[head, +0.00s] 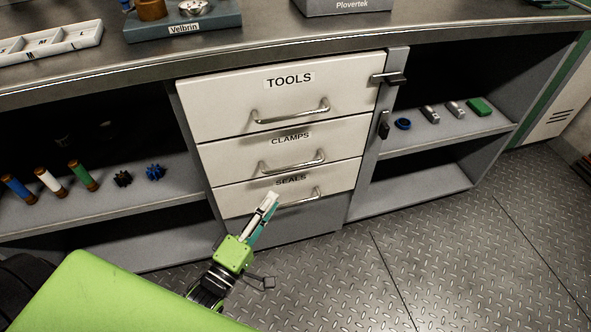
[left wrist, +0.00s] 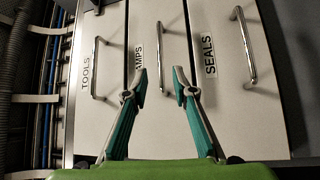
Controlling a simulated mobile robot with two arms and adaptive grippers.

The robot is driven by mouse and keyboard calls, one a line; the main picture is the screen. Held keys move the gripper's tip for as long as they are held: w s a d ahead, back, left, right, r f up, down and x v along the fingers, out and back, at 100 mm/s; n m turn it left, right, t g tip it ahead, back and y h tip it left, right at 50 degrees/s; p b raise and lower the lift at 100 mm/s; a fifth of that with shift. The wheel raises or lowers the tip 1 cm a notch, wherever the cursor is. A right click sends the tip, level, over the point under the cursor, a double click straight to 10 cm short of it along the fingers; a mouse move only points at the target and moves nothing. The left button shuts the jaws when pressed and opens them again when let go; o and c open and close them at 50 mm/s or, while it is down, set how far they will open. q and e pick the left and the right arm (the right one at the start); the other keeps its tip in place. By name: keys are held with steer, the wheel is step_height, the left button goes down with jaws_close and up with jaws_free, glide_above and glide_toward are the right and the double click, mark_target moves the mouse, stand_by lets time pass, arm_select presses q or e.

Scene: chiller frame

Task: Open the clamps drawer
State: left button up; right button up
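The white clamps drawer (head: 234,153), labelled "CLAMPS", is the middle of three drawers and looks shut. Its metal bar handle (head: 292,164) also shows in the left wrist view (left wrist: 163,72), where the picture is turned sideways. My left gripper (head: 271,199) is open and empty. In the head view its tips overlap the seals drawer (head: 232,201), below the clamps handle. In the left wrist view the two fingertips (left wrist: 160,72) lie on either side of the clamps handle, seemingly short of it; the exact distance is unclear. My right gripper is not in view.
The tools drawer (head: 215,98) is above, shut, with its own handle (head: 291,114). A latch-like bracket (head: 388,79) sticks out at its right. Open shelves on both sides hold small parts. The worktop (head: 265,38) overhangs above. The plated floor (head: 450,260) is clear at right.

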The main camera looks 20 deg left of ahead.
mark_target(296, 167)
arm_select(q)
steer(key=b+x, duration=0.1)
steer(key=x, duration=1.1)
steer(key=shift+f+b, duration=0.15)
steer(key=shift+b, duration=0.25)
steer(key=shift+w+d, duration=0.1)
steer(key=shift+w, duration=0.4)
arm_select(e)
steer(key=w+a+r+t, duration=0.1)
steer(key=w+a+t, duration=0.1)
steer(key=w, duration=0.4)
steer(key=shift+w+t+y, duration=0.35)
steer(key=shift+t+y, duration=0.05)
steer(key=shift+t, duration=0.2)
arm_select(q)
jaws_close()
